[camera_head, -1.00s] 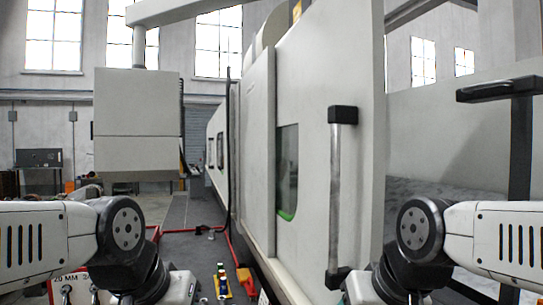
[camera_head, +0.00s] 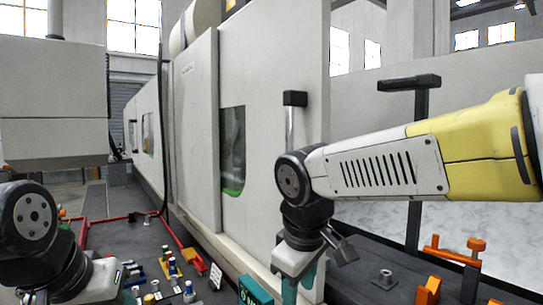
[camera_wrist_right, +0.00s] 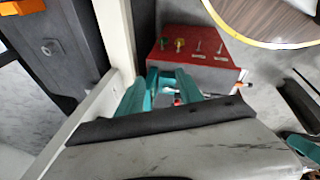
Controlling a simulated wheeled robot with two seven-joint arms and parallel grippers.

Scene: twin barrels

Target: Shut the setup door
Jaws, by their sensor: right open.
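The setup door appears to be the tall white panel (camera_head: 265,75) with a dark green-edged window (camera_head: 232,150). Its upright bar handle (camera_head: 291,120) has a black upper bracket. My right arm hides the handle's lower part. My right gripper (camera_head: 300,290) points down in front of the door, below the handle.
A second black handle (camera_head: 410,83) stands on a dark post at right. Tools on a dark surface (camera_head: 135,240) lie below, with a teal box (camera_head: 255,291) near my right gripper. Orange clamps (camera_head: 455,260) stand lower right. A grey cabinet (camera_head: 55,100) hangs at left.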

